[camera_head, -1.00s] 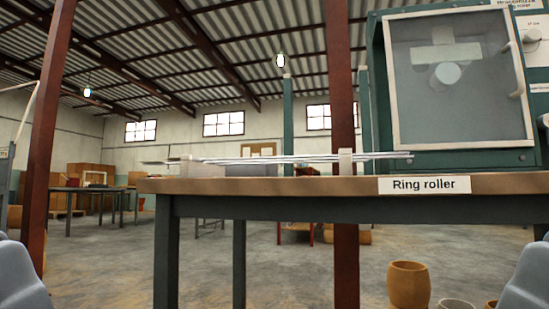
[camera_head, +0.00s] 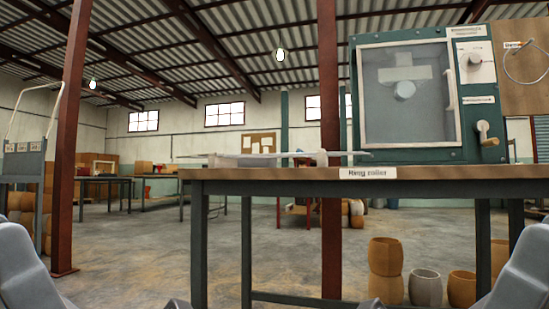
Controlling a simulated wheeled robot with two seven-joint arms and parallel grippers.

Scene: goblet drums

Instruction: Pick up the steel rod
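Thin steel rods (camera_head: 285,155) lie level across light supports on the brown top of a work table (camera_head: 290,173) labelled "Ring roller". From this low view they overlap, so I cannot tell how many there are. Their left ends reach past the light support block (camera_head: 222,160); their right ends stop near the green machine. Parts of my arms show at the lower left and lower right corners, with small grey bits at the bottom edge. Neither gripper's fingers are in view, and nothing of mine touches the rods.
A green ring roller machine (camera_head: 410,97) with a clear window and a crank stands on the table's right part. Brown drum shells (camera_head: 386,258) and a grey one (camera_head: 425,287) stand below. A red-brown post (camera_head: 70,150) rises at left. Open concrete floor lies left of the table.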

